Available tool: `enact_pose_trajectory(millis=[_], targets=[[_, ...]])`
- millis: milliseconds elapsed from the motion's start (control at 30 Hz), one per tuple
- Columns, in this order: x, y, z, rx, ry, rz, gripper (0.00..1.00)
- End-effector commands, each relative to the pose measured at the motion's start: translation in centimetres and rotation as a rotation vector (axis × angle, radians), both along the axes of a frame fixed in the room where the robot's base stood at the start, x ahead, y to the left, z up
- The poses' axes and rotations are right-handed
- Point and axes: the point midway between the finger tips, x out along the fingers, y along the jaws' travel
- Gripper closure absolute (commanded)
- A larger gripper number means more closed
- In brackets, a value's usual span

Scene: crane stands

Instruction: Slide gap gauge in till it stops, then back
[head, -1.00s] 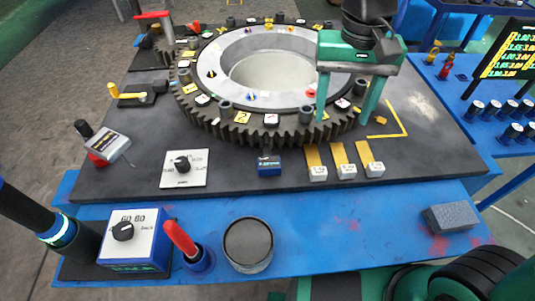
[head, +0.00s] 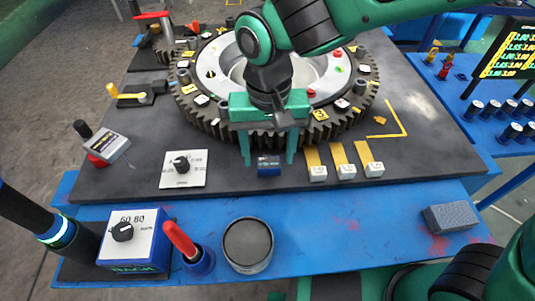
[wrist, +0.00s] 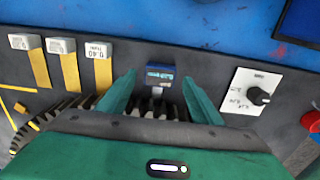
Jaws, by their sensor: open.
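Three gauges with yellow strips and white label blocks lie side by side on the dark plate: left (head: 316,171), middle (head: 346,169) and right (head: 374,168). In the wrist view the nearest one's block (wrist: 98,50) seems to read 0.40. A small blue block (head: 268,166) lies left of them, at the front of the large gear (head: 330,128); it also shows in the wrist view (wrist: 159,72). My gripper (head: 269,160) is open and empty, pointing down, its fingers appearing either side of the blue block. I cannot tell its height above the plate.
A white dial plate (head: 182,169) lies left of the blue block. A blue dial box (head: 134,240), a red-handled tool in a cup (head: 180,240) and a round dark pot (head: 247,245) stand on the front shelf. A grey block (head: 449,218) lies at its right.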

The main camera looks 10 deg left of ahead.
Motion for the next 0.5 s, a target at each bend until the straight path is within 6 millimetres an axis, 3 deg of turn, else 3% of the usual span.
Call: enact_pose_trajectory(millis=[200, 500], targets=[[0.0, 0.0, -1.9, 0.0, 0.0, 0.0, 0.41], [0.0, 0.0, -2.2, 0.0, 0.0, 0.0, 0.41]])
